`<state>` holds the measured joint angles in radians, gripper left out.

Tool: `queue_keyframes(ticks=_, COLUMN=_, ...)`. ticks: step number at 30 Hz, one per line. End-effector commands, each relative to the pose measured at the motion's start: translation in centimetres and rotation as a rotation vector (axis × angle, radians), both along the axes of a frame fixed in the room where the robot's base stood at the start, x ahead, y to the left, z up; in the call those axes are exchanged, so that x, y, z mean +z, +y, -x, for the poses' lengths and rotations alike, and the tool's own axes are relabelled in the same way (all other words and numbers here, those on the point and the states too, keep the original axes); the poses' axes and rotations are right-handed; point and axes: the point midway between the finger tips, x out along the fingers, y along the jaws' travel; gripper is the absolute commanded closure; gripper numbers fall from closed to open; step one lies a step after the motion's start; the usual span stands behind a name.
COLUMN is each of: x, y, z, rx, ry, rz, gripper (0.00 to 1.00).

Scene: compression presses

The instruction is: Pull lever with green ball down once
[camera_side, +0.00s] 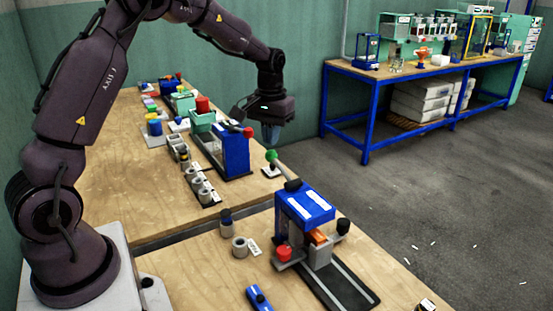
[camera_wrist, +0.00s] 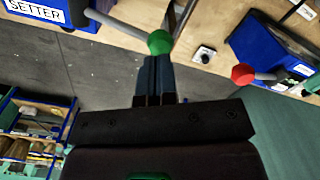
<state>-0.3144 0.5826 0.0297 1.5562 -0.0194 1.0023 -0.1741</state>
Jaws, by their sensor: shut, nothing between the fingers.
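The lever's green ball (camera_side: 271,155) sticks up at the back of a blue press (camera_side: 304,206) on the near table. In the wrist view the green ball (camera_wrist: 159,42) is on the end of a grey rod (camera_wrist: 118,24) that comes from a blue box marked "SETTER" (camera_wrist: 48,10). My gripper (camera_side: 272,138) is shut and empty, pointing down above and close to the ball in the side view. In the wrist view my gripper's fingertips (camera_wrist: 157,62) appear right at the ball; I cannot tell whether they touch it.
A second blue press (camera_side: 235,150) with a red ball (camera_side: 248,132) stands on the far table; this red ball (camera_wrist: 242,74) is right of my fingers in the wrist view. Grey cylinders (camera_side: 239,246) stand left of the near press. Floor (camera_side: 400,180) is open to the right.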

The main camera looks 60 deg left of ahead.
Motion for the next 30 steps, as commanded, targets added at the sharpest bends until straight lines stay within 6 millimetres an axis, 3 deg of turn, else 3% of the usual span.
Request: queue_keyframes(ticks=30, x=-3.2, y=-0.1, z=0.0, rx=0.0, ry=0.003, rz=0.001, gripper=1.0)
